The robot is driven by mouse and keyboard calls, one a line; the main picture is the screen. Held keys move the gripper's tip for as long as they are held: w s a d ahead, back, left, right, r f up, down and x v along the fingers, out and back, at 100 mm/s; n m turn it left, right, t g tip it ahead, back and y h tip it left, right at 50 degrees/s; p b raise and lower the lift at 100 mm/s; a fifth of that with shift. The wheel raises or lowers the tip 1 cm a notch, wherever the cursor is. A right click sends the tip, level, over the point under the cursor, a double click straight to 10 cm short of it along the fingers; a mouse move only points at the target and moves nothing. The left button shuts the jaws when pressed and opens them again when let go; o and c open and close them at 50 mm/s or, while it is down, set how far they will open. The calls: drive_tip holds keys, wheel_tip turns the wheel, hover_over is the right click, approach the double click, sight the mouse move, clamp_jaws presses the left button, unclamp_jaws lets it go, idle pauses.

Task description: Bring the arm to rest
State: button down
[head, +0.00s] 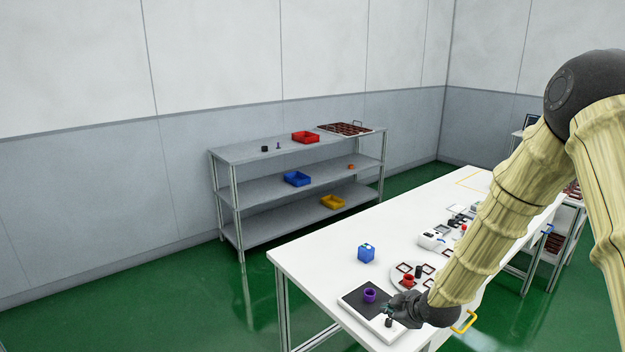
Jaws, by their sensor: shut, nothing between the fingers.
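My arm (499,219), in a pale yellow ribbed cover with dark joints, reaches down from the upper right over the white table. My gripper (388,318) is at its lower end, low over the near end of the table. It is shut and empty, beside a dark mat (355,301) on a white board.
A grey shelf (262,230) with red, blue and yellow bins stands against the wall. Green floor lies open between.

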drive_tip(key=s+f+m+b, duration=0.15)
drive_tip(key=s+f, duration=0.25)
drive_tip(key=s, duration=0.7)
drive_tip(key=s+a+f+m+g+h+b, duration=0.15)
drive_tip(key=s+f+m+g, duration=0.3)
drive_tip(key=s+f, duration=1)
drive_tip(key=s+d+f+m+g+b, duration=0.1)
drive_tip(key=s+f, duration=0.5)
drive_tip(key=s, duration=0.7)
drive_tip(key=s+d+f+m+g+h+b, duration=0.1)
drive_tip(key=s+f+m, duration=0.5)
drive_tip(key=s, duration=0.7)
drive_tip(key=shift+d+g+b, duration=0.15)
drive_tip(key=shift+g+b, duration=0.25)
drive_tip(key=shift+g, duration=0.45)
drive_tip(key=shift+s+f+h, duration=0.1)
drive_tip(key=shift+h, duration=0.15)
